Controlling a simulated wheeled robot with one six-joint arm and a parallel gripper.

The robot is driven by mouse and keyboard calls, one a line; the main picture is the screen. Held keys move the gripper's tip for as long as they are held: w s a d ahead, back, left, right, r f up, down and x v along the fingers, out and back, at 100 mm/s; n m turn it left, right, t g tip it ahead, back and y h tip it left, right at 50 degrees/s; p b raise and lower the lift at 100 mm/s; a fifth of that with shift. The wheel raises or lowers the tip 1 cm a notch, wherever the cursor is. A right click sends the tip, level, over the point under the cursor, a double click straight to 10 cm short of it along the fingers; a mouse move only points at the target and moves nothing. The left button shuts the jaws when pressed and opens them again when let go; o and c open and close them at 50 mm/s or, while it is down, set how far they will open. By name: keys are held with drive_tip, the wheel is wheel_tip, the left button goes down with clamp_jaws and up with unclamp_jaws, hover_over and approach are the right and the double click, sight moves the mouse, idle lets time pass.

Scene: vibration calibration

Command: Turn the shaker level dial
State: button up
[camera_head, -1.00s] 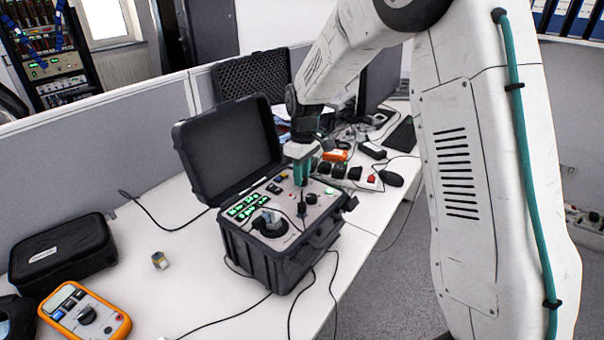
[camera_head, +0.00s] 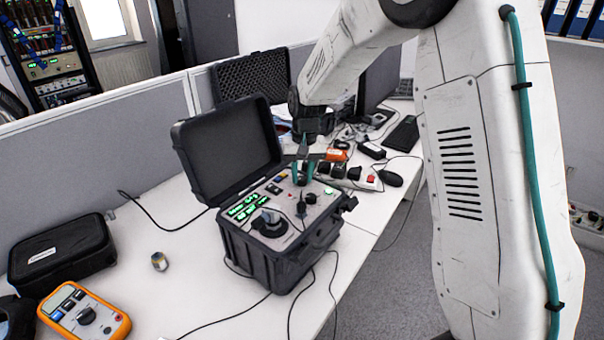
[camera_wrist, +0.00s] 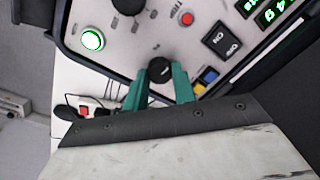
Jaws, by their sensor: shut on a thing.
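The black dial (camera_wrist: 160,70) with a light pointer mark sits on the grey panel of the open black case (camera_head: 262,262). In the wrist view it stands between the teal fingers of my gripper (camera_wrist: 160,82), which is shut on it. In the head view my gripper (camera_head: 302,176) reaches down to the far right part of the panel. The case lid (camera_head: 228,148) stands open behind the panel.
A lit green button (camera_wrist: 92,40), a red button (camera_wrist: 186,18) and an on/off switch (camera_wrist: 221,40) are near the dial. A power strip (camera_head: 362,180) lies behind the case.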

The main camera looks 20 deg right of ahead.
sight(305, 177)
drive_tip(key=shift+r+m, duration=0.1)
drive_tip(key=shift+m, duration=1.1)
drive_tip(key=o, duration=1)
drive_tip(key=r, duration=0.7)
drive_tip(key=shift+d+r, duration=0.3)
drive_tip(key=shift+r, duration=0.05)
drive_tip(key=shift+s, duration=0.1)
